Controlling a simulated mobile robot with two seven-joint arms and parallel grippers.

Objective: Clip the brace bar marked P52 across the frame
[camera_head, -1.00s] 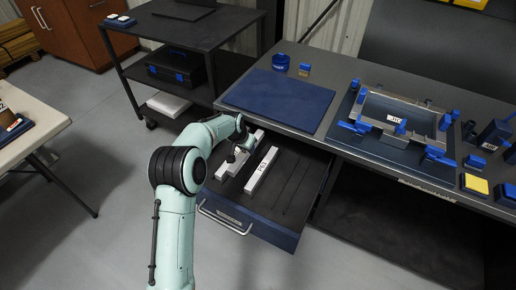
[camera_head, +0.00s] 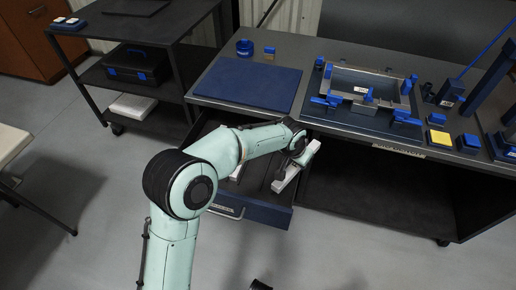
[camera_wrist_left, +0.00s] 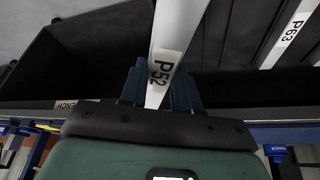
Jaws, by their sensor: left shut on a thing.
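My left gripper (camera_head: 298,160) is shut on a pale bar, the P52 brace bar (camera_head: 286,181), and holds it tilted over the right side of the open drawer. In the left wrist view the P52 label on the bar (camera_wrist_left: 163,68) shows just in front of the blue fingers of my left gripper (camera_wrist_left: 160,88). The grey metal frame (camera_head: 342,75) sits on the bench in a dark blue fixture with blue clamps, to the right of and beyond the gripper.
The drawer (camera_head: 262,212) stands open under the bench, partly hidden by my arm. A bar marked P63 (camera_wrist_left: 288,40) lies in it. A blue mat (camera_head: 249,83) lies clear on the bench. A yellow-topped block (camera_head: 438,138) and blue holders stand right of the fixture.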

